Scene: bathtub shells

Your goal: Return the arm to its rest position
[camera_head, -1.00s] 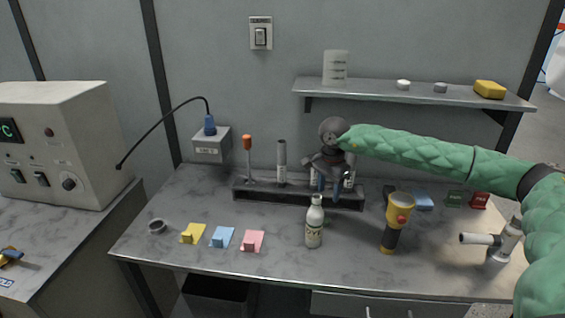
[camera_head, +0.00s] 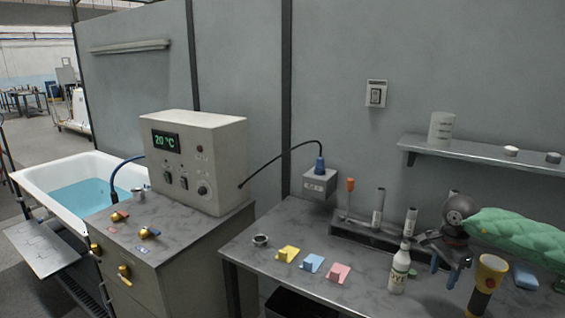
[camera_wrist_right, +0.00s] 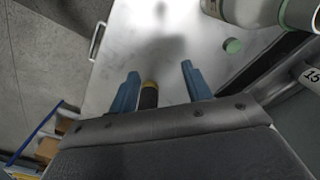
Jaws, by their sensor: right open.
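My right arm (camera_head: 515,234), in a green quilted sleeve, comes in from the right in the head view. My right gripper (camera_head: 443,279) has blue fingers and is over the bench between the white bottle and the flashlight. In the right wrist view the two blue fingers (camera_wrist_right: 160,88) are spread apart, with nothing held between them. A black, yellow-tipped end of an object (camera_wrist_right: 149,96) shows between and beyond them. My left gripper is in no view.
A white bottle (camera_head: 399,270) stands left of the right gripper and a yellow-headed flashlight (camera_head: 489,273) right of it. A tool rack (camera_head: 362,235) is behind. Yellow, blue and pink pieces lie at left. A shelf (camera_head: 470,154) hangs above. A control box (camera_head: 195,160) and water-filled tub (camera_head: 50,190) are further left.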

